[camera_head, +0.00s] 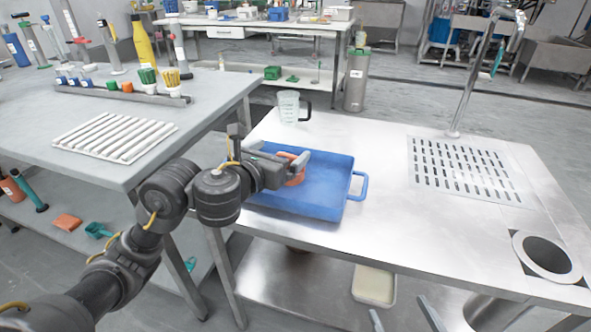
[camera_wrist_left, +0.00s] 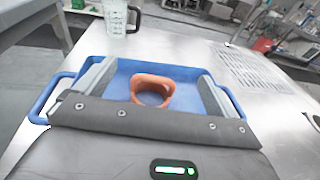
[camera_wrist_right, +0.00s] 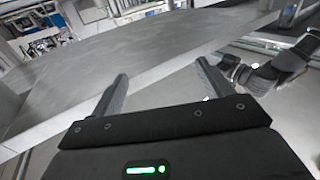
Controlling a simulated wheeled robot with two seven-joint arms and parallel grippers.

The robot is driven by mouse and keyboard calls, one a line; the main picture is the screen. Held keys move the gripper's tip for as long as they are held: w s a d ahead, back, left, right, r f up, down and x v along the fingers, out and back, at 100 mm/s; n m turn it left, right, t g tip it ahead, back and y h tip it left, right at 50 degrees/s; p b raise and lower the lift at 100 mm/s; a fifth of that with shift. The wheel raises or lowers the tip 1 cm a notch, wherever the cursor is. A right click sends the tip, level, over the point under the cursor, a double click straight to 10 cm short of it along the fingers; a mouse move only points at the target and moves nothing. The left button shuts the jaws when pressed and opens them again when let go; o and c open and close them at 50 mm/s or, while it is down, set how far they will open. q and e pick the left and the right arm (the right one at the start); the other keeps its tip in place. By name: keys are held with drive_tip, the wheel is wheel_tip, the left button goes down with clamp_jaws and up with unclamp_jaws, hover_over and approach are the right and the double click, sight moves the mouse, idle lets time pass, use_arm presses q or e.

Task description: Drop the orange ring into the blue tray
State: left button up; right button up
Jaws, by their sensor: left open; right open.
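The orange ring (camera_head: 294,174) is inside the outline of the blue tray (camera_head: 318,207), partly hidden by my left gripper (camera_head: 298,165) in the head view. In the left wrist view the ring (camera_wrist_left: 153,84) shows between the two spread fingers of my left gripper (camera_wrist_left: 156,72), with gaps on both sides and the tray floor behind it. I cannot tell whether the ring touches the floor of the tray (camera_wrist_left: 190,80). My right gripper (camera_head: 398,306) is open and empty at the bottom of the head view; its spread fingers also show in the right wrist view (camera_wrist_right: 162,70).
The tray stands on a steel table (camera_head: 400,200) near its left edge. A clear measuring jug (camera_head: 288,107) stands behind it. A drain grid (camera_head: 465,170), a tap (camera_head: 475,80) and a round hole (camera_head: 547,255) are to the right. A grey table (camera_head: 100,110) stands left.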

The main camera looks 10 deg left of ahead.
use_arm(q)
drive_tip(key=shift+p+v, duration=1.5)
drive_tip(key=shift+v, duration=1.3)
use_arm(e)
drive_tip(key=s+d+f+m+g+h, duration=0.2)
drive_tip(key=d+f+g+h, duration=0.4)
drive_tip(key=f, duration=0.5)
drive_tip(key=shift+s+d+g, duration=0.8)
drive_tip(key=shift+d, duration=0.2)
use_arm(q)
drive_tip(key=shift+d+f, duration=0.1)
